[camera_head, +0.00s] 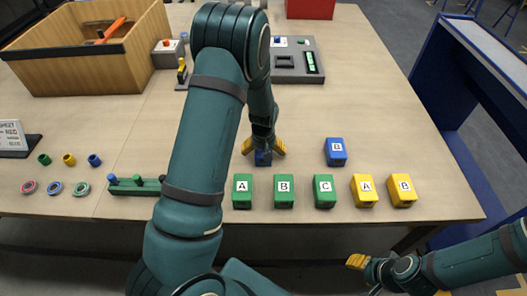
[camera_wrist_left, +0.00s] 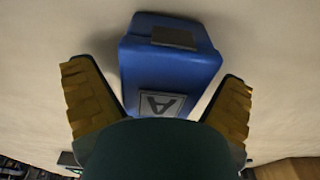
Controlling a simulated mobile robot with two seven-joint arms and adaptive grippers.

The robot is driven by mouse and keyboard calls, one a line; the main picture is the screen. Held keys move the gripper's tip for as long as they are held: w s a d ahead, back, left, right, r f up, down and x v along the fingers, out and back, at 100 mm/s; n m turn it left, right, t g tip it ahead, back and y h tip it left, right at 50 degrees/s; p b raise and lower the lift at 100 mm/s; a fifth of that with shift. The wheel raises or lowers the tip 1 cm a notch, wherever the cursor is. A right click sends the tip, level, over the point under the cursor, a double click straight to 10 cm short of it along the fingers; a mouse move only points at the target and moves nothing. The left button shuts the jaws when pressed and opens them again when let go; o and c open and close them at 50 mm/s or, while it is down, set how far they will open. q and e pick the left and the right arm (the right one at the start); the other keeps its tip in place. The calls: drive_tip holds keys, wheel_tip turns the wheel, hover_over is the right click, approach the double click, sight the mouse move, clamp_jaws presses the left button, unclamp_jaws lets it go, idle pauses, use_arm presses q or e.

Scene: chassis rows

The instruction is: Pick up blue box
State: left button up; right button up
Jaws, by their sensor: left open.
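A blue box (camera_head: 263,158) stands on the table under my left gripper (camera_head: 263,150), which partly hides it in the head view. In the left wrist view the blue box (camera_wrist_left: 168,66) has a label with the letter A and lies between the two yellow fingers of my left gripper (camera_wrist_left: 158,98). The fingers are open, with a gap on each side of the box. A second blue box (camera_head: 336,152), labelled B, stands to the right. My right gripper (camera_head: 356,262) is low at the right, off the table's front edge; its jaw state is unclear.
A row of green boxes (camera_head: 283,191) and yellow boxes (camera_head: 364,190) stands along the front edge. A green peg rack (camera_head: 135,187) and small rings (camera_head: 55,188) lie at the left. A wooden crate (camera_head: 90,66) stands back left. The table right of blue box B is clear.

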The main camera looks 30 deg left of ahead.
use_arm(q)
drive_tip(key=c, duration=1.3)
drive_tip(key=shift+c, duration=0.2)
drive_tip(key=shift+r, duration=0.1)
